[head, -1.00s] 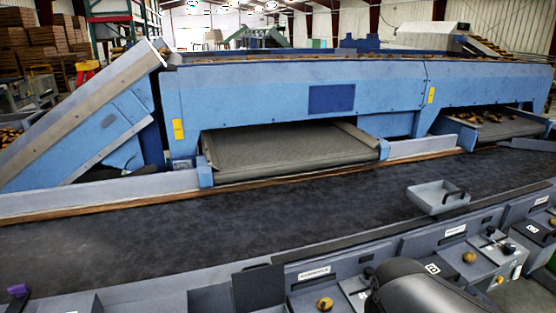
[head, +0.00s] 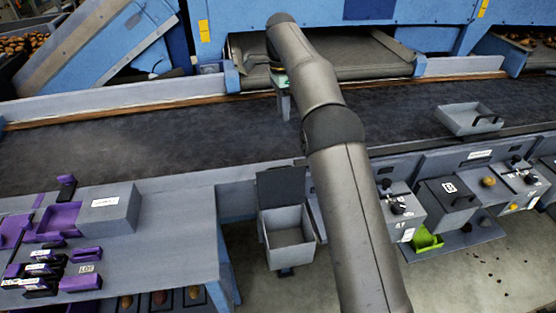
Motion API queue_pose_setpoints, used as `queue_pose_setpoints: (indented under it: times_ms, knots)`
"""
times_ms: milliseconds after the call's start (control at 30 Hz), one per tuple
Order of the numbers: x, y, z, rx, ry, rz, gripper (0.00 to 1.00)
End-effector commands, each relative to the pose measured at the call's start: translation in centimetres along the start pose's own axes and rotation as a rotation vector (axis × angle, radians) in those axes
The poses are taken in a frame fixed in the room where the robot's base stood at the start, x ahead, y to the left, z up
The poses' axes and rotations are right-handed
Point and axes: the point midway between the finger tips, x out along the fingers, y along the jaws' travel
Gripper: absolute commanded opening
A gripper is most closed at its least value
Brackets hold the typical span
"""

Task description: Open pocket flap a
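My arm reaches up the middle of the head view, its far end over the dark belt. My gripper (head: 283,100) shows only in part beside that end; its fingers cannot be made out. Small grey pocket units stand along the front rail. One unit (head: 401,212) has black knobs and a small label that may read A. Another unit (head: 449,196) has a dark front with a B-like label and a black handle. I cannot tell for certain which flap is a. My gripper is apart from these units.
A grey bin (head: 286,240) stands open with its dark lid (head: 281,182) raised. A lime-green tray (head: 427,240) sits below the units. A grey handled tray (head: 467,119) rests at the belt's edge (head: 390,148).

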Motion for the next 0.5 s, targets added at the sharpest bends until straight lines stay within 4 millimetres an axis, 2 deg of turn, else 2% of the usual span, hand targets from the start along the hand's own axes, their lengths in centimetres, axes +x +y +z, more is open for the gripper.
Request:
queue_pose_setpoints:
  times_ms: [267, 500]
  knots:
    - [1.9, -0.8, 0.6, 0.045, 0.003, 0.008, 0.33]
    - [6.4, -0.6, 0.6, 0.044, 0.002, 0.01, 0.33]
